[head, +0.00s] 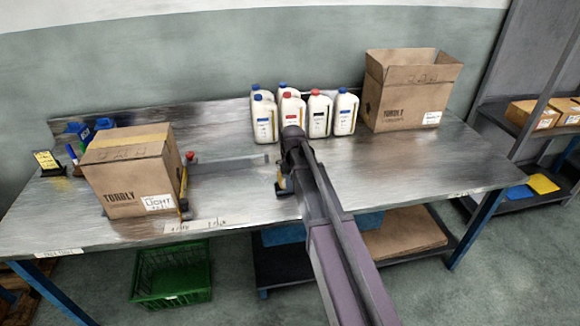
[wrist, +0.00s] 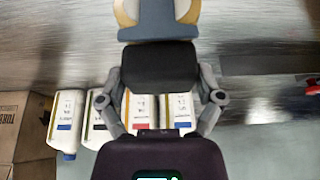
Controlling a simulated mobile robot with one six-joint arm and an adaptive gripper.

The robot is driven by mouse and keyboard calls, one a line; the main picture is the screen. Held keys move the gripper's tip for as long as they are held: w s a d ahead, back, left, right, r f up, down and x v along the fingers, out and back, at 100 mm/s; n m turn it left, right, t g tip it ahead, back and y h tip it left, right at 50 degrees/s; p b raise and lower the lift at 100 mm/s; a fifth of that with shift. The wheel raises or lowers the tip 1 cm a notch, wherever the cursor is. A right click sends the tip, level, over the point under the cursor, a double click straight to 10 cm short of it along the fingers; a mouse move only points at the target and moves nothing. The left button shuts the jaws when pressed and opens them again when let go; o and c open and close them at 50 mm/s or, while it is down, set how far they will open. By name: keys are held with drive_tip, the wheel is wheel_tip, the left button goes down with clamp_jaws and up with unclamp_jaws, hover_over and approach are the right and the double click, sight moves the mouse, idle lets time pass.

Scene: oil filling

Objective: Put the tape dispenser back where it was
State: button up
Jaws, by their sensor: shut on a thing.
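My gripper (head: 283,186) is over the middle of the bench, in front of the row of bottles. In the wrist view my gripper (wrist: 160,85) has its two fingers closed around a dark block with a grey-blue part and tan curved edges beyond it. This looks like the tape dispenser (wrist: 158,25), and its far end is cut off by the top of the frame. In the head view only a small yellow and dark part of it (head: 281,181) shows beside my gripper. I cannot tell whether it touches the bench.
A closed carton (head: 125,175) stands on the left, with a red-topped yellow and dark item (head: 185,188) beside it. Several white bottles (head: 318,114) and an open carton (head: 405,95) stand at the back.

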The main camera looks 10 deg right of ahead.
drive_tip(key=shift+f, duration=0.15)
drive_tip(key=o, duration=0.9)
drive_tip(key=shift+o, duration=0.2)
drive_tip(key=shift+r, duration=0.2)
drive_tip(key=p+v, duration=1.1)
drive_tip(key=v, duration=0.1)
idle(0.4)
drive_tip(key=s+f+g, duration=0.1)
drive_tip(key=s+g, duration=0.3)
drive_tip(key=s, duration=2)
drive_tip(key=shift+s+d+f+g, duration=0.2)
drive_tip(key=shift+d+g, duration=0.1)
drive_tip(key=shift+d, duration=0.05)
